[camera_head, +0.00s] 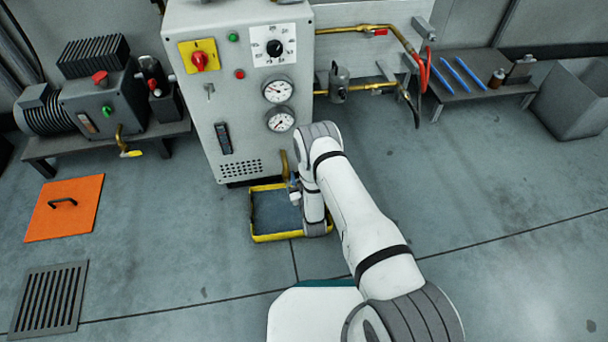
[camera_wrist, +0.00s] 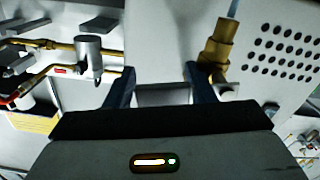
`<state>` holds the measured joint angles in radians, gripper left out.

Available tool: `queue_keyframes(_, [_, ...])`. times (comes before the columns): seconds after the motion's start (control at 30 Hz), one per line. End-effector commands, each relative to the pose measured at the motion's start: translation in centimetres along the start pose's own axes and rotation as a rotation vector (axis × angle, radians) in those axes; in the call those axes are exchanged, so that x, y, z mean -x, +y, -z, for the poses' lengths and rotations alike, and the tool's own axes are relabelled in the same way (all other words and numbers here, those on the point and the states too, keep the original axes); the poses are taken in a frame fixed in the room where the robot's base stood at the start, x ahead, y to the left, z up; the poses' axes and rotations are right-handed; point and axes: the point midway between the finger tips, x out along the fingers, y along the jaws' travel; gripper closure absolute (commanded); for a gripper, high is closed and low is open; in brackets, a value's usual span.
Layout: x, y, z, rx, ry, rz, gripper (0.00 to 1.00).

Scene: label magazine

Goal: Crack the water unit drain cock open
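The grey cabinet (camera_head: 245,100) with two gauges, which looks like the water unit, stands in the middle of the head view. A brass drain pipe (camera_head: 284,164) comes out low on its front. In the wrist view the brass fitting (camera_wrist: 214,50) shows just beyond the right finger, with a thin pale blue piece at its top end. I cannot tell whether that is a spout or water. My gripper (camera_wrist: 162,85) is open, its two dark fingers apart with only grey surface between them. The fitting lies outside the gap. In the head view my arm hides part of this area.
A yellow-rimmed tray (camera_head: 275,239) lies on the floor below the pipe. A compressor (camera_head: 95,105) on a bench stands left, an orange hatch (camera_head: 65,207) and a floor grate (camera_head: 48,298) in front. Brass piping (camera_head: 365,88) runs right of the cabinet.

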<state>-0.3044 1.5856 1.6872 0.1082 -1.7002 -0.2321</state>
Motion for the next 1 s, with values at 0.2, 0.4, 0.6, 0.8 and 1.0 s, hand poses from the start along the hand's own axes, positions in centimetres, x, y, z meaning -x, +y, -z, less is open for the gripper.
queue_keyframes(0.2, [0.0,-0.1,0.1,-0.001,0.002,0.003,0.50])
queue_keyframes(0.4, [1.9,-0.1,0.2,-0.001,-0.002,0.005,0.50])
queue_keyframes(0.6, [5.3,-0.1,0.3,-0.001,-0.002,0.006,0.50])
queue_keyframes(0.8, [7.3,0.0,0.1,0.000,-0.001,0.003,0.50])
queue_keyframes(1.0, [7.6,0.0,0.0,0.000,0.001,0.002,0.50])
